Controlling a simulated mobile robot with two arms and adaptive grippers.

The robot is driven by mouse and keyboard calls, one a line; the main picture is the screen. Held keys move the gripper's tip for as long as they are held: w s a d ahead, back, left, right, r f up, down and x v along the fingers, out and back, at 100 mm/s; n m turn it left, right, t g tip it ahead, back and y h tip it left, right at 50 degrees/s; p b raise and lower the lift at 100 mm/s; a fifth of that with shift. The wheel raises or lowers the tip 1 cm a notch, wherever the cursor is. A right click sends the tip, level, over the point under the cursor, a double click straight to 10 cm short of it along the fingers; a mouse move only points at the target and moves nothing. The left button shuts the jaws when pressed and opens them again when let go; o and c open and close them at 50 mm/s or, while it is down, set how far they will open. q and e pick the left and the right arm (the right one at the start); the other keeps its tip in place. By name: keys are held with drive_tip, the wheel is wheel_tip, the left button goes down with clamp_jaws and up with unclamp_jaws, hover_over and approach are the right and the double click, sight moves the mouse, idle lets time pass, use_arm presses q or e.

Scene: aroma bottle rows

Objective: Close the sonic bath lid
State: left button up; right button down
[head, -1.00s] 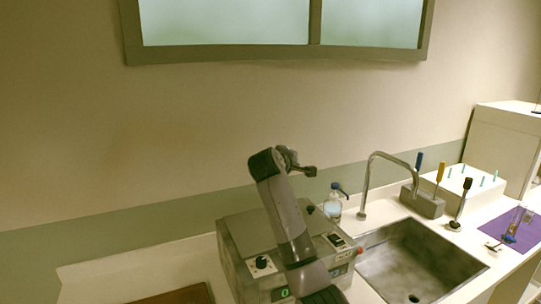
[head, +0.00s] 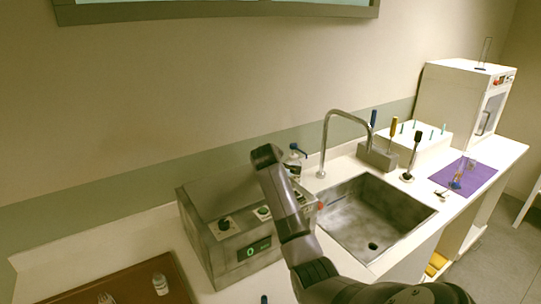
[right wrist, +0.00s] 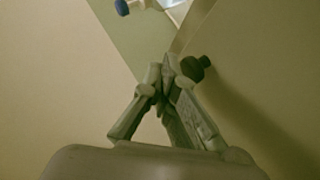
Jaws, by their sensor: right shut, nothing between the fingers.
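The sonic bath (head: 225,272) is a grey metal box with dials and a green "0" display, left of the sink in the head view. Its grey top (head: 207,193) looks flat and level where it shows. My right arm crosses in front and hides part of the top, so I cannot fully make out the lid's edge. My right gripper (right wrist: 165,65) is shut and empty in the right wrist view. A dark round knob (right wrist: 202,66) shows right beside its fingertips; I cannot tell whether they touch. My left gripper is not in view.
A blue-topped bottle (head: 295,160) stands behind the bath. The sink (head: 350,215) and its faucet (head: 325,140) are to the right. A brown tray (head: 125,285) with glassware lies front left. A purple mat (head: 475,177) and a white oven (head: 450,100) are farther right.

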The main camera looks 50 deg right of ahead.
drive_tip(key=shift+f, duration=0.1)
idle(0.4)
